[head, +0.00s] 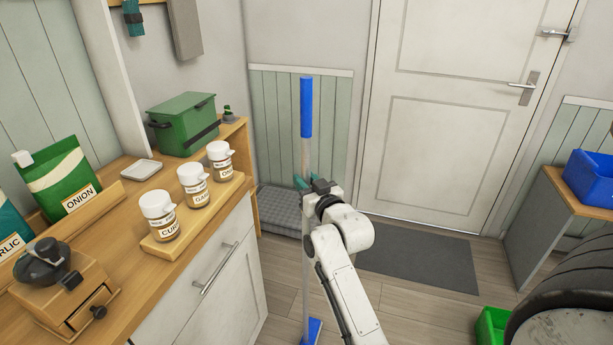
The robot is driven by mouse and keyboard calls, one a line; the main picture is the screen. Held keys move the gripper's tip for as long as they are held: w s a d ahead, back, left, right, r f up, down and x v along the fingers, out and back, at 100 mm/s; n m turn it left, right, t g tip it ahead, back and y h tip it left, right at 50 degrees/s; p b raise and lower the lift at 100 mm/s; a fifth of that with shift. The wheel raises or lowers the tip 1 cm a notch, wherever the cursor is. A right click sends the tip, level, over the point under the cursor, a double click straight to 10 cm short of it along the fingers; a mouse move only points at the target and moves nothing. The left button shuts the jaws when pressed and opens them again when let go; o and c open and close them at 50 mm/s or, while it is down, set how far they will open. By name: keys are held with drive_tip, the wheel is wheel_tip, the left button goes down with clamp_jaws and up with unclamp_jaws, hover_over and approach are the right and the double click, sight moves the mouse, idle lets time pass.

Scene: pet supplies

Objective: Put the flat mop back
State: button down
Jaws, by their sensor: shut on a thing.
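The flat mop (306,107) stands upright in the middle of the head view, with a blue grip at the top, a pale pole and a blue flat head (313,331) low down at the bottom edge of the picture. My gripper (303,183) is shut on the mop's pole, below the blue grip. My gripper and arm hide a small part of the pole. Whether the mop head touches the floor cannot be told.
A wooden counter (130,183) with several jars, a green box (184,125) and bags is on the left. A grey cushion (281,208) lies behind the mop. A dark mat (417,256) lies before the white door (440,110). A blue bin (590,178) sits at right.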

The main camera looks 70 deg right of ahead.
drive_tip(key=c, duration=0.8)
unclamp_jaws()
drive_tip(key=shift+c, duration=0.2)
drive_tip(key=shift+s, duration=0.1)
drive_tip(key=b+v, duration=0.1)
drive_tip(key=v, duration=1.1)
drive_tip(key=w+a+f+n+g+y, duration=0.1)
drive_tip(key=a+f+n+g+y, duration=0.2)
drive_tip(key=a+f, duration=0.5)
drive_tip(key=w+a+f+n+g+y, duration=0.1)
drive_tip(key=w+a+f+g+y, duration=0.1)
drive_tip(key=a+f+y, duration=0.5)
drive_tip(key=s+a+f+n+g+y, duration=0.1)
drive_tip(key=s+a+f+n+g, duration=0.1)
drive_tip(key=s+a+f+g, duration=0.1)
drive_tip(key=s+a+f+n+g, duration=0.1)
drive_tip(key=s+a+f+g, duration=0.3)
drive_tip(key=s+a, duration=0.4)
drive_tip(key=shift+s+a+f+n+g+y, duration=0.2)
drive_tip(key=shift+a+n+g+y, duration=0.2)
drive_tip(key=shift+a, duration=0.35)
